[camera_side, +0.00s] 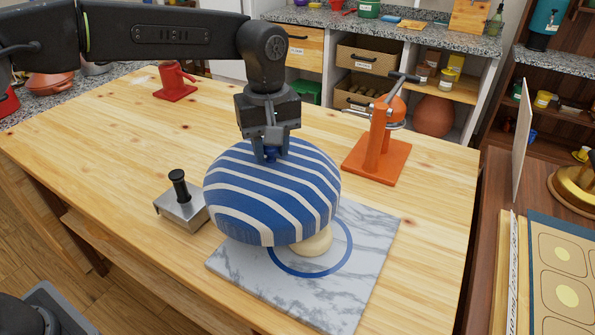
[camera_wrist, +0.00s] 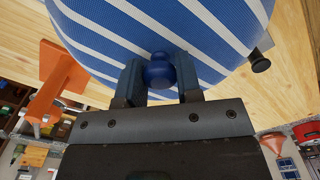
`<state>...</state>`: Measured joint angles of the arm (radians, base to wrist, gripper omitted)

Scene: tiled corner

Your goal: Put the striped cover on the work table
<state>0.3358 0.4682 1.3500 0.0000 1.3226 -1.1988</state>
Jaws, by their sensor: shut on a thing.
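The striped cover (camera_side: 272,195) is a blue and white dome with a blue knob on top. My gripper (camera_side: 271,155) is above it, shut on the knob (camera_wrist: 160,72). The cover hangs over the marble slab (camera_side: 367,238), slightly tilted. A pale round lump (camera_side: 313,241) on the slab shows partly under the cover's lower right edge, inside a blue ring. The cover's striped side fills the top of the wrist view (camera_wrist: 150,25). The work table (camera_side: 120,140) is light wood and carries the slab.
A metal block with a black handle (camera_side: 182,203) stands just left of the cover. An orange clamp stand (camera_side: 379,145) is behind right, and a red tool (camera_side: 174,82) is at the back left. The table's left part is clear.

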